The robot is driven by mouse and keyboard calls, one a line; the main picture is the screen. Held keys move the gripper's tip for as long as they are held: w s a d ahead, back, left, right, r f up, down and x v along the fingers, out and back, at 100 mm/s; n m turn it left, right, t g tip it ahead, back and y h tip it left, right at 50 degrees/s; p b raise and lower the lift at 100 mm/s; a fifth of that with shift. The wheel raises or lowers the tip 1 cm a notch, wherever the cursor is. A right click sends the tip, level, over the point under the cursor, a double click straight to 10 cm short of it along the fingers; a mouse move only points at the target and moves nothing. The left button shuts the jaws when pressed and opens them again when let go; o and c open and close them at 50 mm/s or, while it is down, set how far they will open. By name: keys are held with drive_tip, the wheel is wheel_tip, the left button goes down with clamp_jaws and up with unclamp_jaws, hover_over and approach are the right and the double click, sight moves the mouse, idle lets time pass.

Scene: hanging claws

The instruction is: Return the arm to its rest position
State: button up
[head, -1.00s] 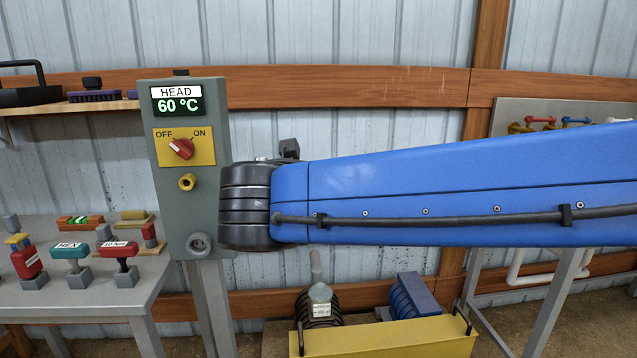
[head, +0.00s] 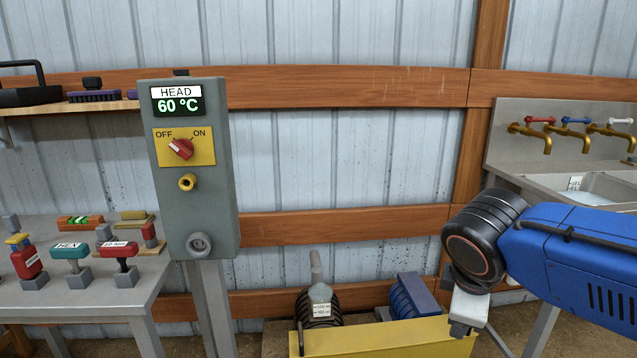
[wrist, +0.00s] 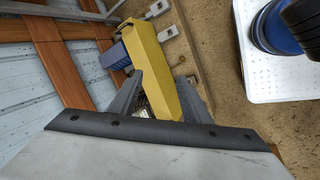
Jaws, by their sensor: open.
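My blue arm (head: 585,260) is on the right side of the head view, bent at a dark ribbed joint. Below that joint hangs a light wrist part, and its lower end is cut off from clear view. In the wrist view my gripper (wrist: 160,90) shows two grey fingers spread apart with nothing held between them. Beyond the fingers, apart from them, is a yellow box-like piece (wrist: 160,60); the same yellow piece (head: 400,338) shows at the bottom of the head view.
A grey control box (head: 190,225) reading 60 °C stands left of centre. A table (head: 95,300) with several handled tools is at the left. A sink (head: 605,187) with taps is at the right. A blue block (head: 417,292) sits behind the yellow piece.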

drive_tip(key=s+d+f+m+y, duration=0.2)
drive_tip(key=s+f+m, duration=0.4)
drive_tip(key=m, duration=0.6)
drive_tip(key=shift+s+d+y, duration=0.3)
drive_tip(key=shift+s+d, duration=0.2)
drive_tip(key=shift+s, duration=0.3)
